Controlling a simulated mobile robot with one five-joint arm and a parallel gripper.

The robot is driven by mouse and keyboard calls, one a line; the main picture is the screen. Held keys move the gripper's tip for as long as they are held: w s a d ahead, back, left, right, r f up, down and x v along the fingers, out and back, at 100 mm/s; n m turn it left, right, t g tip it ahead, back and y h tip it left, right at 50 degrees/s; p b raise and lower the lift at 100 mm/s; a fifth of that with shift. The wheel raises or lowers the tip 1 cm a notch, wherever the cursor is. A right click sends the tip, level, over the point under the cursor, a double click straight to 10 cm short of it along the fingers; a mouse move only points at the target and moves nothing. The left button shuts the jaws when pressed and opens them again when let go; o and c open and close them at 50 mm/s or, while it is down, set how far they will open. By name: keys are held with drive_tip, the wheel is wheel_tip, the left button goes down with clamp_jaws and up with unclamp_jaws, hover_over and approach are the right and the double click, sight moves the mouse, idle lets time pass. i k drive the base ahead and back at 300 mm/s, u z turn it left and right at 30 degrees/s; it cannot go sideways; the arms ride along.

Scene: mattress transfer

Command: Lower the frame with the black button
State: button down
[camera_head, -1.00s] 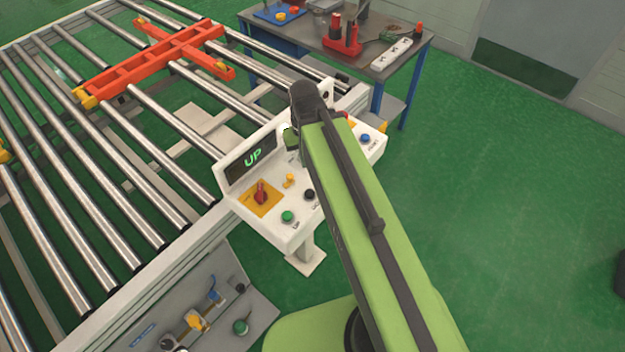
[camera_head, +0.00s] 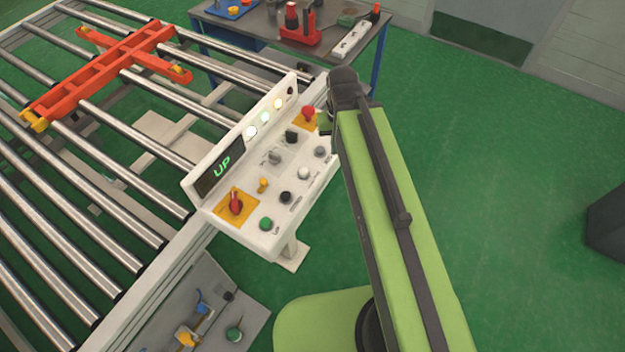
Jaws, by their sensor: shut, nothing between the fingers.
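The control panel (camera_head: 240,228) is a white sloped box beside the roller frame, and its display (camera_head: 220,170) reads UP in green. The black button (camera_head: 286,198) sits on the panel's near part, to the upper right of the green button (camera_head: 266,224). The roller frame (camera_head: 118,217) carries metal rollers. My arm reaches up from the bottom right to the panel's right side. Only a small green part of my gripper (camera_head: 325,122) shows, by the panel's far right end; its fingertips are hidden. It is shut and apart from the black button.
A red switch (camera_head: 236,203), a yellow knob and other controls crowd the panel. An orange cross-shaped fixture (camera_head: 100,75) lies on the rollers. A workbench (camera_head: 345,60) with tools stands behind. A lower grey panel (camera_head: 215,310) is at bottom left.

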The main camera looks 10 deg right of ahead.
sight(285, 197)
drive_tip(key=z, duration=0.35)
drive_tip(key=k, duration=1.4)
drive_tip(key=u, duration=1.5)
drive_tip(key=i, duration=1)
drive_tip(key=z, duration=0.05)
